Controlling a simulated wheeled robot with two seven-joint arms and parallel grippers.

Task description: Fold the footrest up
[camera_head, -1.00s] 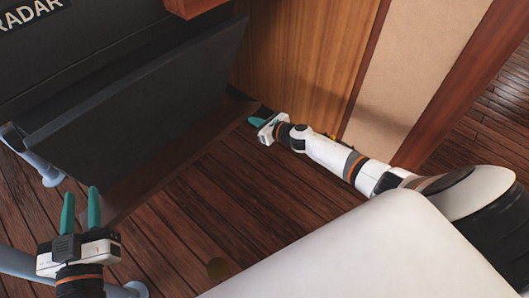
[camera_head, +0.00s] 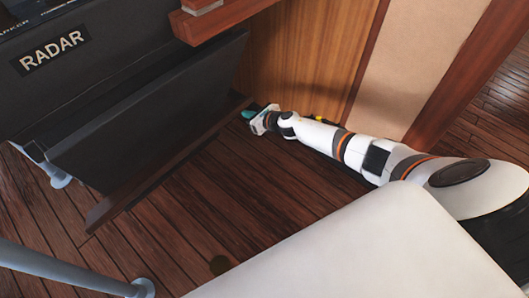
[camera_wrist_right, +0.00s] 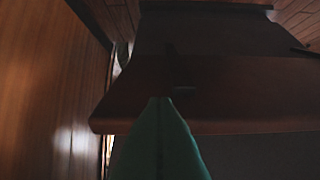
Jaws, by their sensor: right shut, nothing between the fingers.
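The footrest (camera_head: 150,175) is a long dark wooden board along the bottom front of the black RADAR console (camera_head: 110,75). It slants from lower left to upper right in the head view, and its exact tilt is hard to judge. My right gripper (camera_head: 247,114) is shut and empty, low at the board's right end. In the right wrist view, the teal fingertips (camera_wrist_right: 162,101) overlap the brown board (camera_wrist_right: 235,92); I cannot tell whether they touch it. My left gripper is out of view.
A wood-panelled wall (camera_head: 300,55) stands close to the right gripper. A reddish wooden ledge (camera_head: 222,18) juts out above the console's right end. A grey-blue rail (camera_head: 65,268) crosses the lower left. The plank floor (camera_head: 190,215) before the footrest is open.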

